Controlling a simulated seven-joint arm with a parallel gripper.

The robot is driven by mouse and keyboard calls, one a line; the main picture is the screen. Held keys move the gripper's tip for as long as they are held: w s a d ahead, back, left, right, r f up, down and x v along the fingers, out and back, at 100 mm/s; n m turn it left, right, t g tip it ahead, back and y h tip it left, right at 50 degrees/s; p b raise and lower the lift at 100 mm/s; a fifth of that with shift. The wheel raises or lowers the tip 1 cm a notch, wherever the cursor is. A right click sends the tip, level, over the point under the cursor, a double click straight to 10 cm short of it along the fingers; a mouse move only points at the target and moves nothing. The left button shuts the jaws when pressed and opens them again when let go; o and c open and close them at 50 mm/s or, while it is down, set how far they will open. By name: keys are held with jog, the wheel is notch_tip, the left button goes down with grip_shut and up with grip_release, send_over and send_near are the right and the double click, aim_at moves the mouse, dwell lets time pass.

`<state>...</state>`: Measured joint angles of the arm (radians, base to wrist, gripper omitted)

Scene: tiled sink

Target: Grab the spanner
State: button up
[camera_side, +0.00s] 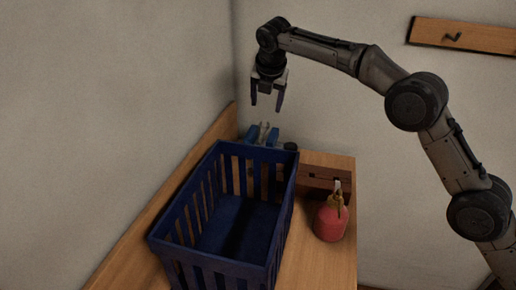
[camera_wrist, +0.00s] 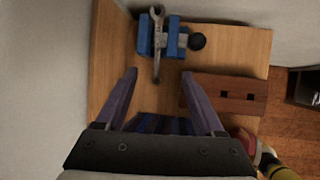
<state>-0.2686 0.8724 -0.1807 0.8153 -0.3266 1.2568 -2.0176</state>
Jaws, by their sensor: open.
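The grey metal spanner (camera_wrist: 157,45) lies across or between the blue blocks of a vise-like holder (camera_wrist: 173,42) at the top of the wrist view. Its open head points away, and its handle end comes close to the gap between my fingers in that picture. In the side view a small grey part of the spanner (camera_side: 264,132) shows at the blue holder (camera_side: 274,137), behind the crate. My gripper (camera_side: 266,106) hangs above the holder, pointing down, open and empty. Its two fingers (camera_wrist: 158,74) are spread wide in the wrist view and are apart from the spanner.
A deep blue slatted crate (camera_side: 272,154) stands in front of the holder. A black round knob (camera_wrist: 197,41) sits beside the holder. A wall is close on the left.

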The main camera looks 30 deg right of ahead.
jog(key=shift+n+g, duration=0.5)
jog(key=shift+g, duration=0.2)
jog(key=a+f, duration=0.1)
jog(key=f, duration=0.4)
jog(key=w+a+f, duration=0.1)
jog(key=a+f, duration=0.1)
jog(key=f, duration=0.4)
jog(key=a+f, duration=0.1)
jog(key=f, duration=0.4)
jog(key=shift+w+a+f, duration=0.15)
jog(key=shift+a+f, duration=0.05)
jog(key=shift+f, duration=0.75)
jog(key=x, duration=0.4)
jog(key=shift+f, duration=0.35)
jog(key=shift+c, duration=0.2)
jog(key=shift+r, duration=0.1)
grip_shut()
